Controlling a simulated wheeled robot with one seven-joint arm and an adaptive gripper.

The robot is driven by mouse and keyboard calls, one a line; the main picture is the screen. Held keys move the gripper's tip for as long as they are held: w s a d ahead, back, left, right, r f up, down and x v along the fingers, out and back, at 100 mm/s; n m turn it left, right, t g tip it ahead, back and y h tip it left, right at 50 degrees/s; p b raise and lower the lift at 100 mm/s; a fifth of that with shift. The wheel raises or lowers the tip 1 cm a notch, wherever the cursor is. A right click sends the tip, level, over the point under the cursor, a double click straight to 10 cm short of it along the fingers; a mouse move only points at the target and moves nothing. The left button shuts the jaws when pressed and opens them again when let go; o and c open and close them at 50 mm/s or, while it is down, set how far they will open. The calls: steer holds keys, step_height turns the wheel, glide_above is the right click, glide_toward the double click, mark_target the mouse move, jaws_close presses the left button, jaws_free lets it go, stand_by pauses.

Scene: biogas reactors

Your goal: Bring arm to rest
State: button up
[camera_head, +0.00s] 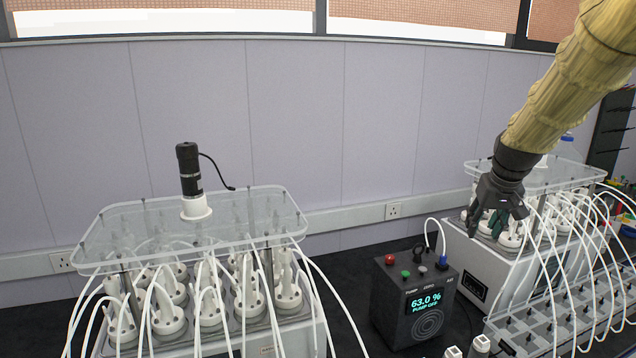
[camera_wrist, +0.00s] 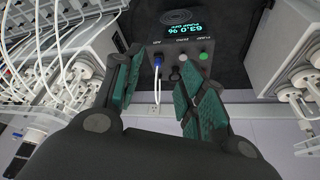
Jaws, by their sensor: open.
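My arm, in a yellow cover, comes in from the upper right of the head view. My gripper (camera_head: 487,222) hangs below it, pointing down in front of the right-hand reactor unit (camera_head: 474,258). In the wrist view my gripper (camera_wrist: 158,95) shows two green-padded fingers standing apart, with nothing held between them. Beyond the fingers is the dark pump box (camera_wrist: 205,45), upside down in that view. Its display reads 63.0 %. In the head view the pump box (camera_head: 414,300) stands to the left of and below my gripper.
A left reactor unit (camera_head: 205,320) carries a clear lid (camera_head: 130,228) with a black cylindrical device (camera_head: 189,170) on it. White tubes (camera_head: 548,235) arch close to my gripper on the right, over a grey rack (camera_head: 535,325). The wall (camera_head: 370,120) stands behind; free space lies above the pump box.

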steer(key=s+a+f+g, duration=0.1)
steer(key=s+a+f, duration=0.15)
steer(key=f, duration=0.75)
steer(key=s+a+f, duration=0.1)
steer(key=s+f, duration=0.3)
steer(key=f, duration=0.7)
steer(key=s+a+f+g, duration=0.1)
steer(key=s+a+f, duration=0.15)
steer(key=f, duration=0.75)
steer(key=s+a+f+n+g, duration=0.1)
steer(key=s+a+f, duration=0.1)
steer(key=s+f, duration=0.7)
steer(key=s+a+f, duration=0.3)
steer(key=s+f, duration=0.5)
steer(key=s, duration=0.1)
steer(key=s+a+f+g, duration=0.1)
steer(key=s+a+f, duration=0.25)
steer(key=s, duration=0.65)
steer(key=s+a+f+g, duration=0.15)
steer(key=s+f, duration=0.25)
steer(key=s, duration=0.6)
step_height(320, 180, down, 14)
steer(key=b, duration=1.4)
steer(key=shift+s+a+f+t+y, duration=0.2)
steer(key=shift+s+a+t+y, duration=0.1)
steer(key=shift+s+t, duration=0.15)
